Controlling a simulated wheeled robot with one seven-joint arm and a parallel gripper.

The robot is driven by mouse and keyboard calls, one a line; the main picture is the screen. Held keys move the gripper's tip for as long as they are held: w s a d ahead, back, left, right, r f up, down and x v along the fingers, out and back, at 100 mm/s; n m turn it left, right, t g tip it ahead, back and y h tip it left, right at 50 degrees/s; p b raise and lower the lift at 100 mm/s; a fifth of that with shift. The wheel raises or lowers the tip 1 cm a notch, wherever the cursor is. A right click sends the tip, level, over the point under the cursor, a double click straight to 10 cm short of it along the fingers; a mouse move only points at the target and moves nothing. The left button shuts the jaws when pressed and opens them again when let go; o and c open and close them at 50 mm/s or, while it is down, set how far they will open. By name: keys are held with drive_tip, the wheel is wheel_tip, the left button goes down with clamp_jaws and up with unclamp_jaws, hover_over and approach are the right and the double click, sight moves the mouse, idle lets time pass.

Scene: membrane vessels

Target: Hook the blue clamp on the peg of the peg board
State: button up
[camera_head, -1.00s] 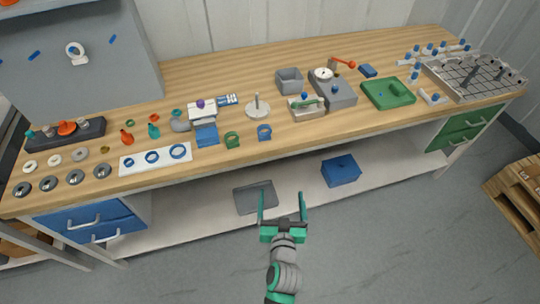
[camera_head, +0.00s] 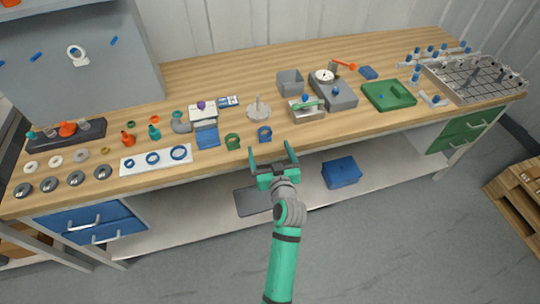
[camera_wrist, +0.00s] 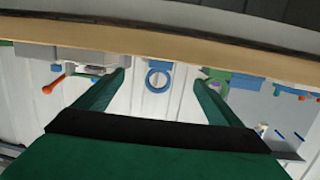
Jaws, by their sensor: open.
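The blue clamp (camera_head: 265,134) stands on the bench near the front edge, to the right of a similar green clamp (camera_head: 232,141). My gripper (camera_head: 271,156) is open and empty, in front of the bench edge and just short of the blue clamp. In the wrist view the blue clamp (camera_wrist: 158,64) shows as a ring between my open fingertips (camera_wrist: 160,78), farther off and not touched.
A white strip with blue rings (camera_head: 128,164) lies left of the clamps. A white-based spindle (camera_head: 258,112) stands behind the blue clamp. A metal vise-like block (camera_head: 308,114) is to its right. A blue box (camera_head: 341,172) sits on the lower shelf.

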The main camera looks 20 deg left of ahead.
sight(265, 138)
drive_tip(key=shift+x, duration=3.25)
drive_tip(key=c, duration=1.9)
drive_tip(key=shift+r, duration=3.05)
drive_tip(key=shift+c, duration=0.2)
drive_tip(key=shift+w, duration=0.1)
